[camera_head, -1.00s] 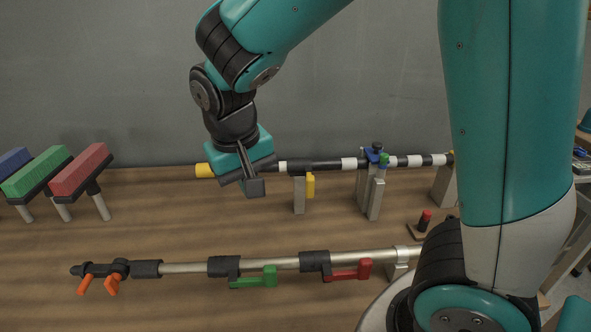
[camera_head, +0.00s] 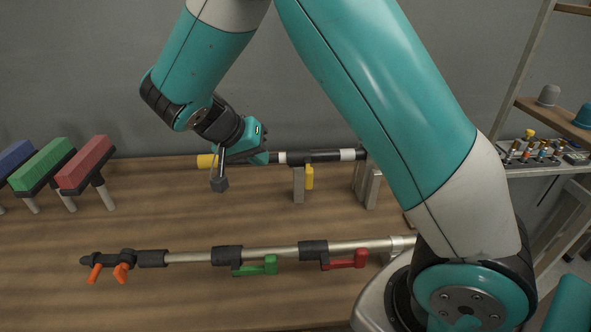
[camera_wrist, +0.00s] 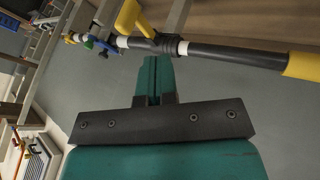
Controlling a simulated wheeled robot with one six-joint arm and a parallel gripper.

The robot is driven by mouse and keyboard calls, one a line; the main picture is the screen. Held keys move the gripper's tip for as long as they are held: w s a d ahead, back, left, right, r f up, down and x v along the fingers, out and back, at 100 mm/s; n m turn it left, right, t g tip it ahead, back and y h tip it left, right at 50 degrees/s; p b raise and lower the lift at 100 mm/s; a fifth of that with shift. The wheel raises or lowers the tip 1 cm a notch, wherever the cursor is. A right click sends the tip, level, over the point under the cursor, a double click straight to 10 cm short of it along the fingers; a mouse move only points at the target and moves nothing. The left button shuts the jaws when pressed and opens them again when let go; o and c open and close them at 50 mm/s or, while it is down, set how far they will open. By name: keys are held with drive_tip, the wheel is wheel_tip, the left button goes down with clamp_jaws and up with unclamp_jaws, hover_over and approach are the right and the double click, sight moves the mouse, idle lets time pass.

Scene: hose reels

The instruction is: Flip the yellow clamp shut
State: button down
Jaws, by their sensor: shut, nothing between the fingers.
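The yellow clamp (camera_head: 309,176) is on the rear black-and-white bar in the head view, with its yellow lever hanging down beside a grey post. In the wrist view its yellow lever (camera_wrist: 127,17) stands out from the black clamp body at the top. My gripper (camera_head: 220,184) is left of the clamp, in front of the bar's yellow end, and apart from the clamp. In the wrist view the fingers (camera_wrist: 153,68) are together, pointing toward the bar, with nothing between them.
The front metal bar (camera_head: 190,257) carries orange, green (camera_head: 257,267) and red (camera_head: 345,260) levers. Blue, green and red blocks on stands (camera_head: 84,163) are at the left. My arm covers the rear bar's right part. Bare wooden table lies between the two bars.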

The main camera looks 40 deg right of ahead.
sight(309, 170)
drive_tip(key=s+d+f+p, duration=0.2)
drive_tip(key=d+f+p, duration=0.2)
drive_tip(key=d+f, duration=0.2)
drive_tip(key=shift+s+d+f, duration=0.15)
drive_tip(key=shift+s+d, duration=0.15)
drive_tip(key=shift+d, duration=0.65)
